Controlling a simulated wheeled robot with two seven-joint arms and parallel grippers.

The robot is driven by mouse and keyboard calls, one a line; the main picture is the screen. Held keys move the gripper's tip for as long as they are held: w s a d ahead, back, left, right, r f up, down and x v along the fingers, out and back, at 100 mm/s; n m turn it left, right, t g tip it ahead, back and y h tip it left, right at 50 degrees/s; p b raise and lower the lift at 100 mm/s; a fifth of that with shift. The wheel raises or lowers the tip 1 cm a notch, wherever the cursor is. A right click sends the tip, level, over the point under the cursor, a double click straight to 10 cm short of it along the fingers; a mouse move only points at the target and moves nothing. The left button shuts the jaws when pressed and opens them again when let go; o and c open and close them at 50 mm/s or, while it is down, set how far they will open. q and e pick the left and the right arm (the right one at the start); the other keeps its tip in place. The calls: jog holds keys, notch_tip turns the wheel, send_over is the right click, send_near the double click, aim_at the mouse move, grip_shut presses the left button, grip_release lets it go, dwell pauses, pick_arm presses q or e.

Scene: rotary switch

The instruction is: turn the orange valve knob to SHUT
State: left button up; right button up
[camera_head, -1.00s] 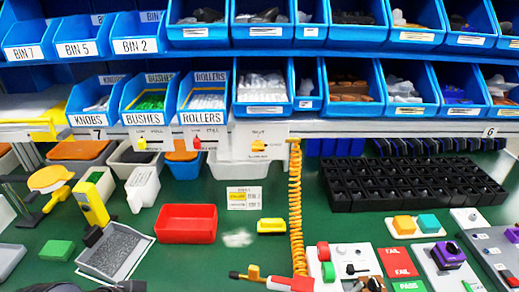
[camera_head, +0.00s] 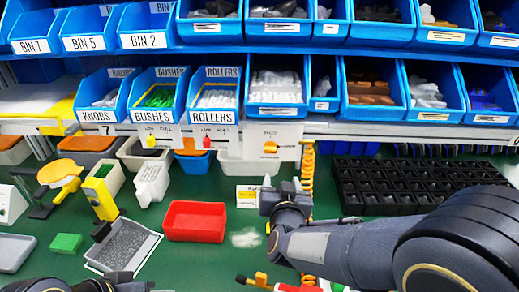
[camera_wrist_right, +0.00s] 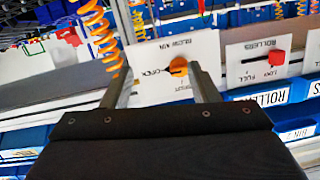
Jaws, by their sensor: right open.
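The orange valve knob (camera_head: 270,147) is on a white card below the blue bins in the head view. In the right wrist view, the orange knob (camera_wrist_right: 178,66) shows upside down on its card, between my right fingers in the picture; an OPEN label is beside it. The knob's exact angle is too small to tell. My right gripper (camera_head: 282,183) is in front of and below the card, open and empty; its fingers (camera_wrist_right: 160,66) point at the card, and contact is not visible. My left gripper (camera_head: 102,284) shows only partly at the bottom edge, its jaws unclear.
A red knob on a ROLLERS card (camera_wrist_right: 276,57) is beside the orange one. A coiled orange hose (camera_head: 309,165) hangs just right of the card. Blue bins (camera_head: 275,90) overhang above. A red tray (camera_head: 195,221) and a black grid rack (camera_head: 400,183) are on the green bench.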

aim_at(270, 152)
jog(key=w+a, duration=0.1)
jog(key=w, duration=0.1)
jog(key=w+a+r+t+p, duration=0.1)
jog(key=w, duration=0.2)
jog(key=w+a+r+n+t, duration=0.1)
jog(key=w, duration=0.1)
jog(key=shift+w+a+r+h, duration=0.1)
jog(key=shift+w+r+h, duration=0.1)
jog(key=shift+w+h, duration=0.2)
jog(key=c, duration=1)
